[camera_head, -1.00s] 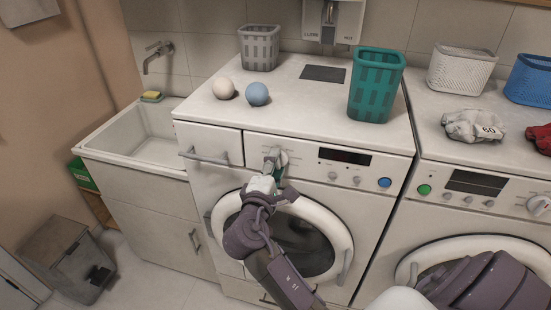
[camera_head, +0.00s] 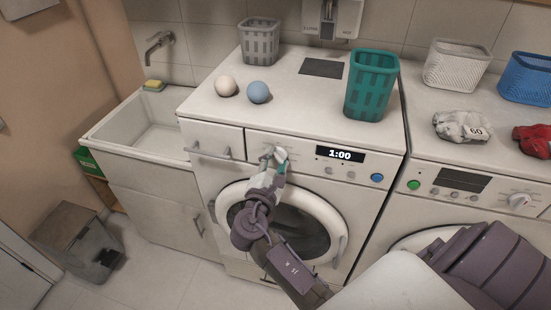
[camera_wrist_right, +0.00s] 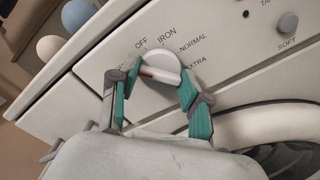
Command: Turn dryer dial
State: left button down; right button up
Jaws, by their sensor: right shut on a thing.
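The dryer dial (camera_wrist_right: 163,60) is a white round knob on the left machine's panel, with OFF, IRON, NORMAL and EXTRA marked around it. My right gripper (camera_wrist_right: 160,78) has its green-padded fingers on either side of the dial's raised grip bar and is shut on it. In the head view my right gripper (camera_head: 274,156) reaches up to the panel and mostly hides the dial. The dryer display (camera_head: 340,155) is lit and reads 1:00. My left gripper is not in view.
A teal basket (camera_head: 371,85), a grey basket (camera_head: 259,41), a white ball (camera_head: 225,86) and a blue ball (camera_head: 259,92) stand on the dryer. A second machine (camera_head: 462,203) stands to the right. A sink (camera_head: 150,138) is at the left.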

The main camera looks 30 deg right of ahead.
jog(key=o, duration=1.1)
jog(key=shift+o, duration=0.2)
jog(key=v, duration=1.2)
